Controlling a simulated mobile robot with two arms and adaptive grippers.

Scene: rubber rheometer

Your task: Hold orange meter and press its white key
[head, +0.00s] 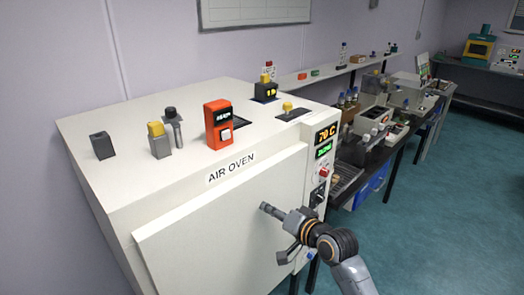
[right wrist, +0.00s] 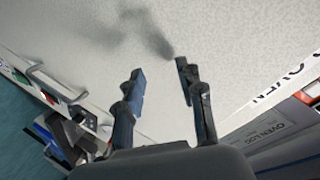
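The orange meter (head: 219,118) stands upright on top of the white air oven (head: 100,185), near its front edge. It has a dark display at the top and a white key (head: 226,135) low on its front. My right gripper (head: 272,232) is open and empty in front of the oven door, below and to the right of the meter. The meter is not seen in that view. My left gripper is not in view.
Also on the oven top are a dark grey block (head: 102,145), a grey block with a yellow top (head: 159,140), a dark-capped grey piece (head: 173,125) and a yellow-topped item (head: 266,88). A control panel with a temperature display (head: 326,134) is at right. Benches with instruments stand beyond.

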